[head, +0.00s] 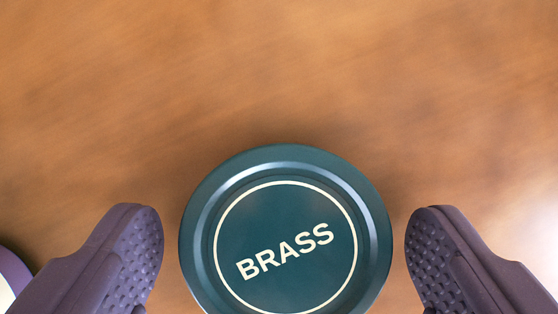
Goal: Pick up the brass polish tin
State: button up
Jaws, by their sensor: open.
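The brass polish tin (285,231) is a round, dark teal tin with a pale ring and the word BRASS on its lid. It sits on a brown wooden surface at the bottom middle of the head view, and its lower edge is cut off by the frame. My gripper (283,245) is open, with one purple, textured finger to the left of the tin and the other to the right. A gap shows between the tin and each finger. Nothing is held.
The wooden surface (280,70) is bare above the tin. A round object with a purple rim (14,270) and a pale middle is partly visible at the lower left edge, beside my left finger. A bright glare lies at the right edge.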

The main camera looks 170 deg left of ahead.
jog(key=shift+w+f, duration=0.15)
jog(key=shift+f, duration=0.2)
jog(key=shift+r, duration=0.1)
jog(key=c, duration=1.1)
jog(key=shift+r, duration=0.15)
